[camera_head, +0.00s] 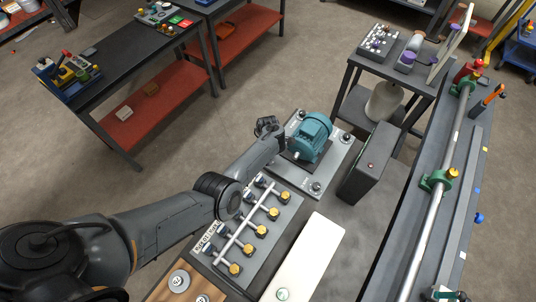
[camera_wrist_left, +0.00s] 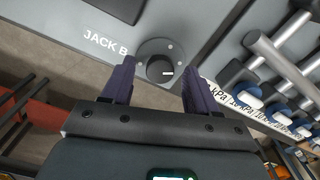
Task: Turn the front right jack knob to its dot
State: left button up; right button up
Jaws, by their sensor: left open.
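The teal motor (camera_head: 311,132) stands on a grey base plate (camera_head: 331,172) with dark jack knobs near its corners. One knob (camera_head: 316,187) is at the plate's near edge, another (camera_head: 346,137) at its right corner. My left gripper (camera_head: 268,125) is by the plate's left side; the arm hides part of the plate there. In the left wrist view, a dark round knob (camera_wrist_left: 158,68) with a white mark pointing right sits on a grey collar with small pale dots, beside the label JACK B. The open left gripper (camera_wrist_left: 158,80) has its fingers on either side of it; contact is not visible. My right gripper is not in view.
A manifold panel with several yellow knobs (camera_head: 260,230) lies close below my left forearm. A dark upright box (camera_head: 369,164) stands right of the plate. A long pale block (camera_head: 304,262) lies in front. A side table (camera_head: 398,85) stands behind.

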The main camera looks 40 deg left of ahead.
pick_arm(q)
notch_tip(320, 180, up, 11)
jog(key=p, duration=0.4)
jog(key=shift+f, duration=0.15)
